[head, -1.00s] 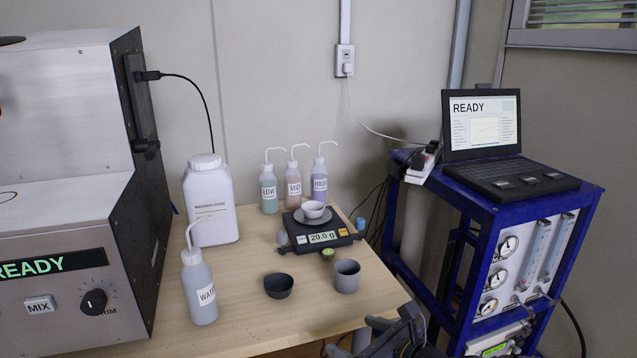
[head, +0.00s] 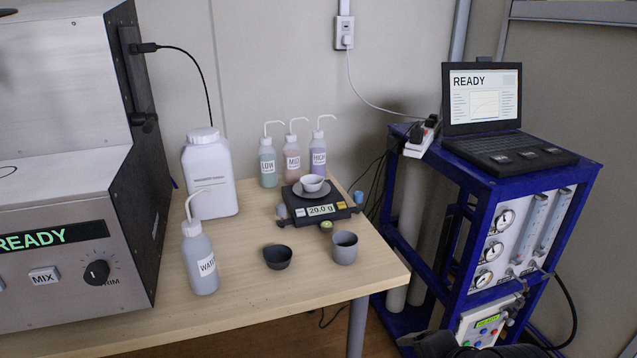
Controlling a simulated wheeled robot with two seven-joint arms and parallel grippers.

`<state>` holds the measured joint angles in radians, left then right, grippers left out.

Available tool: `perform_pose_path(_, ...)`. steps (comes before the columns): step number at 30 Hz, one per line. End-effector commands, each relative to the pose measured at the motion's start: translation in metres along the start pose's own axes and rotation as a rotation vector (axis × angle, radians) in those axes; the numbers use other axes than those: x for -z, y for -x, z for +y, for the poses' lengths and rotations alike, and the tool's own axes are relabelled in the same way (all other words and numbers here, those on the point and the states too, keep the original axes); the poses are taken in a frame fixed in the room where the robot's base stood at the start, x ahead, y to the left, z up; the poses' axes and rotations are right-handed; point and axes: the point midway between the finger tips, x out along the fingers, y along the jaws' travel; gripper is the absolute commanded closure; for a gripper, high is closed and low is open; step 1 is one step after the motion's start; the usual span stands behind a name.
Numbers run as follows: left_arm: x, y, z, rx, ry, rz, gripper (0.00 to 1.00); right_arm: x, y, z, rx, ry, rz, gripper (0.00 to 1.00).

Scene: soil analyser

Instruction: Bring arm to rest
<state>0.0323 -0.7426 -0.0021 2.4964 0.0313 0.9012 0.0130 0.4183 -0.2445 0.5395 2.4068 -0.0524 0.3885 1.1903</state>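A dark part of my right arm, with what looks like its gripper (head: 428,344), shows at the bottom edge, right of the table and in front of the blue rack. It is cut off by the frame, and I cannot make out its fingertips or whether they are apart. It is clear of the table and touches nothing that I can see. My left gripper is not in view.
The table (head: 330,284) holds a scale (head: 322,209) reading 20.0 g with a white bowl (head: 312,183), a black bowl (head: 278,257), a grey cup (head: 344,248), a water bottle (head: 200,262) and other bottles. A blue rack (head: 458,190) with a laptop (head: 484,100) stands right.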

Motion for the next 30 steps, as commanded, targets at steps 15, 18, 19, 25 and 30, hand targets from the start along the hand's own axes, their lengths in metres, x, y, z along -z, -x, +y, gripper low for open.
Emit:
perform_pose_path(15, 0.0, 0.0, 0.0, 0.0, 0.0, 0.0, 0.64, -0.014, 0.088, 0.077, 0.011, 0.856, -0.095, 0.19)
perform_pose_path(18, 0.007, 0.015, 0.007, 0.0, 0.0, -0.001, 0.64, -0.017, 0.107, 0.072, 0.031, 0.928, -0.118, 0.19)
perform_pose_path(19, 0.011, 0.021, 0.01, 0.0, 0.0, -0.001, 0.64, -0.017, 0.113, 0.067, 0.029, 0.925, -0.118, 0.19)
perform_pose_path(25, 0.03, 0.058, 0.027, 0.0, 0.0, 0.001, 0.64, -0.014, 0.149, 0.041, 0.027, 0.924, -0.116, 0.19)
perform_pose_path(30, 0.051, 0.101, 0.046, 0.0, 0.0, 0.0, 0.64, -0.012, 0.19, 0.011, 0.026, 0.923, -0.116, 0.19)
